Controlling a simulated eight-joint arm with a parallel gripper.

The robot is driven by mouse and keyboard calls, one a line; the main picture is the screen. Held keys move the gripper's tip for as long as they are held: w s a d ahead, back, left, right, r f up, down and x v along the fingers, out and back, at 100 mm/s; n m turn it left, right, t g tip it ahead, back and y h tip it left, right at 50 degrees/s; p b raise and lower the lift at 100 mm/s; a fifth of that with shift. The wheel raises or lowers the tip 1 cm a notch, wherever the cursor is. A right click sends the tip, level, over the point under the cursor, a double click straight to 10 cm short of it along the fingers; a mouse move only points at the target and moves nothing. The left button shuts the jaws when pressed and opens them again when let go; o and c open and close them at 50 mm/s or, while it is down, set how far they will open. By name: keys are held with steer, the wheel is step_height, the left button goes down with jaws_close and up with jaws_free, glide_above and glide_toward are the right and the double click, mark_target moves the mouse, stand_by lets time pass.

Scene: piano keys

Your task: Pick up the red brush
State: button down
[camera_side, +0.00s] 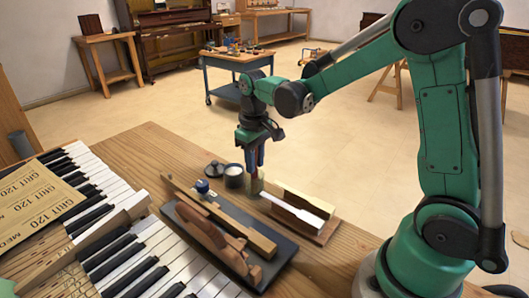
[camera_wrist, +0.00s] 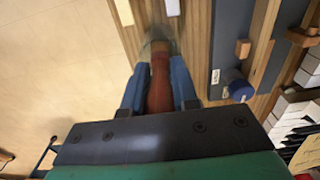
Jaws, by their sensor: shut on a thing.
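My gripper (camera_side: 255,155) points down over the wooden bench, just right of a small open jar. Its two blue fingers (camera_wrist: 159,85) are closed around the red brush (camera_wrist: 159,78), one on each side of its handle. The brush's pale grey bristles (camera_wrist: 156,47) stick out beyond the fingertips in the wrist view and look blurred. In the side view the brush (camera_side: 256,184) is a small shape below the fingers, partly hidden by them. I cannot tell whether it touches the bench.
The jar (camera_side: 234,177) and a black lid (camera_side: 214,168) stand left of my gripper. A wooden holder (camera_side: 322,233) with a white piece is at right. Piano keys (camera_side: 150,250) fill the left.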

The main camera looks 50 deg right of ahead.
steer(key=shift+r, duration=0.1)
step_height(320, 180, up, 20)
stand_by(0.5)
steer(key=shift+w+f, duration=0.1)
steer(key=shift+f, duration=0.1)
stand_by(0.5)
steer(key=shift+w+f, duration=1.05)
steer(key=shift+f, duration=1.85)
steer(key=shift+w+f, duration=1.05)
steer(key=shift+f, duration=1.9)
steer(key=shift+w+f, duration=1.05)
steer(key=shift+f, duration=1.85)
steer(key=shift+f, duration=0.55)
steer(key=shift+r, duration=0.1)
step_height(320, 180, up, 7)
